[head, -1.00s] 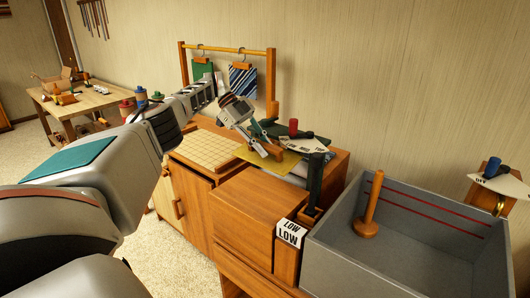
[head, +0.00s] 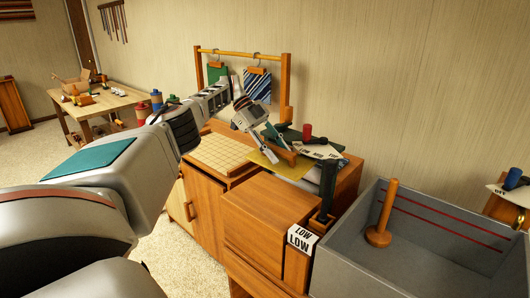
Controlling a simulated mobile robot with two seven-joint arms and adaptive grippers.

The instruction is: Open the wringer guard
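My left gripper (head: 270,146) reaches over the back of the wooden cabinet (head: 205,209), angled down toward a short brown wooden bar (head: 286,154) above a yellow sheet (head: 262,168). The fingertips are at or very close to the bar's near end. I cannot tell whether they touch or grip it, and the finger gap is too small to read. Dark green parts (head: 290,133) lie just behind the bar. I cannot tell for certain which part is the wringer guard. My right gripper is not in view.
A dark upright lever (head: 327,185) stands beside the LOW label (head: 301,237). A grey tub (head: 347,258) with a wooden peg (head: 383,215) is at right. A hanging rack (head: 287,86) rises behind. A red-topped knob (head: 307,131) sits by a lettered plate (head: 318,151).

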